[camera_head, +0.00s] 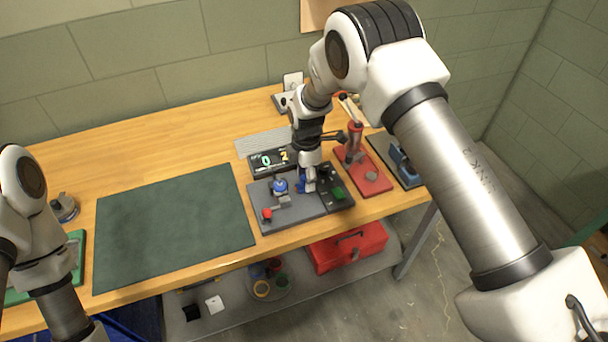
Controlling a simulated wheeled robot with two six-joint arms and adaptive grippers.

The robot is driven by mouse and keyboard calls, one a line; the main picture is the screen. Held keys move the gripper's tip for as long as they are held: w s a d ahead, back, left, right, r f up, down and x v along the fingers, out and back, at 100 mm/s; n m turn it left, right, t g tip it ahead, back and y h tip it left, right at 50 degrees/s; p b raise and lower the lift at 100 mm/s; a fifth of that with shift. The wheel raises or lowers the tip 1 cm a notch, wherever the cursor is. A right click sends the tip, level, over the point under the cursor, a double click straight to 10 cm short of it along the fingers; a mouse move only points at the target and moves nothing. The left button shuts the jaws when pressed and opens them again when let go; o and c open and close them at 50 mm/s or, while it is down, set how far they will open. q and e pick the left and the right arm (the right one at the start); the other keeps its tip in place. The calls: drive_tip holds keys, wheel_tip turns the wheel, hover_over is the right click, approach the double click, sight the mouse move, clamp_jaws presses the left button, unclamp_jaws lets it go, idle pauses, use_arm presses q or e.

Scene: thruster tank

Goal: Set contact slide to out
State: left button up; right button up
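A grey fixture plate (295,217) lies near the front edge of the bench. It carries a blue round part (280,187), a red knob (267,213) on a small lever, and a darker section with a green patch (338,192) at its right. I cannot tell for sure which small part is the contact slide. My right gripper (306,187) points down over the middle of this plate, right beside the blue part. Its fingertips are small and partly blended with the parts there, so its opening and any contact are unclear. My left arm shows at the left edge, but its gripper does not show.
A display box reading "0 2" (273,160) stands behind the plate. A red press (354,150) and a blue tool on a dark base (402,165) stand to the right. A dark green mat (175,225) leaves clear room at left. A red toolbox (347,247) sits on the lower shelf.

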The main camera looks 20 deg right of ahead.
drive_tip(key=shift+w, duration=0.1)
drive_tip(key=shift+r, duration=0.4)
wheel_tip(320, 180, up, 11)
drive_tip(key=shift+r, duration=0.15)
drive_tip(key=shift+d, duration=0.1)
